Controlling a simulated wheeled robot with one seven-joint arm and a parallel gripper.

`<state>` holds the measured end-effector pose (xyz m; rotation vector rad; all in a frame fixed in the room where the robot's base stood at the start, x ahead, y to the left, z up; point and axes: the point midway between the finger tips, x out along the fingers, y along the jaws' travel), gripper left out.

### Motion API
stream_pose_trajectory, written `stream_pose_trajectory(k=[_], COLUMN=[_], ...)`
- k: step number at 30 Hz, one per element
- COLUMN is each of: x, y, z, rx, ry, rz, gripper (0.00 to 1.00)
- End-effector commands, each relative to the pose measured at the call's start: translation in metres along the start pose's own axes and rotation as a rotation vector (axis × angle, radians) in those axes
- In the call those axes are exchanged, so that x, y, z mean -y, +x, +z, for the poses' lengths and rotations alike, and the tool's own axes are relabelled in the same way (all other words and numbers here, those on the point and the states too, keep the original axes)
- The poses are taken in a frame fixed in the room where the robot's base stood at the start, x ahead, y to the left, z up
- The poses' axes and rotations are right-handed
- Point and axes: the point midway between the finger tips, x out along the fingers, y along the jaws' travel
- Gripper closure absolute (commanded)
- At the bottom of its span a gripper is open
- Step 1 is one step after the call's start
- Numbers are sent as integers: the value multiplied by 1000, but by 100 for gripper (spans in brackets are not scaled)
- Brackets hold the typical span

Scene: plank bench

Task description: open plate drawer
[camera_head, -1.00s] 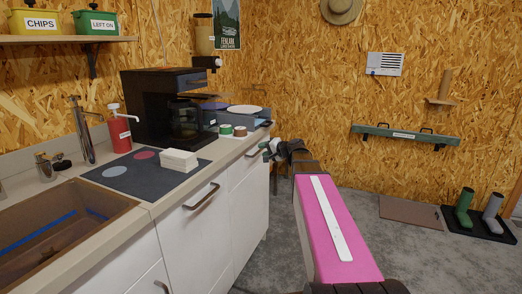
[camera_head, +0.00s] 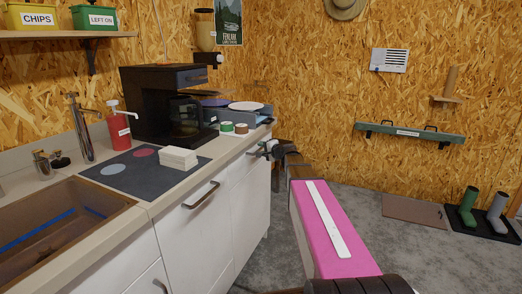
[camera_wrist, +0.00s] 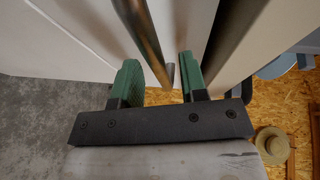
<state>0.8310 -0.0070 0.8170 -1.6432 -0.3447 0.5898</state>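The white drawer front (camera_head: 240,172) is under the far end of the counter, below the stacked plates (camera_head: 245,106); it looks shut. Its bar handle (camera_wrist: 147,40) shows as a metal bar in the wrist view. My gripper (camera_head: 266,150) is at that drawer front in the head view, and it hides part of the handle. In the wrist view its two green fingers (camera_wrist: 160,80) are apart, with the bar running down between them. I see a gap between the bar and the right finger; contact with the left finger is unclear.
The floor (camera_head: 262,265) beside the cabinet is clear.

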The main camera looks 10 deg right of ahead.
Motion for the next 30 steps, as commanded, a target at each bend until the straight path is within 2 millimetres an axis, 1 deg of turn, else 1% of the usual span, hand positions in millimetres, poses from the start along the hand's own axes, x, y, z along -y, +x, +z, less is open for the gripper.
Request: stream_pose_trajectory(k=[1, 5, 14, 18, 25, 28, 30], x=[0, 0, 0, 0, -1, -2, -4], y=[6, 13, 14, 14, 11, 4, -5], z=[-1, 0, 1, 1, 0, -3, -6], rx=[1, 1, 1, 1, 0, -1, -1], ry=[0, 0, 0, 0, 0, 0, 0], rz=[0, 0, 0, 0, 1, 1, 1], gripper=[61, 61, 61, 100, 100, 100, 100])
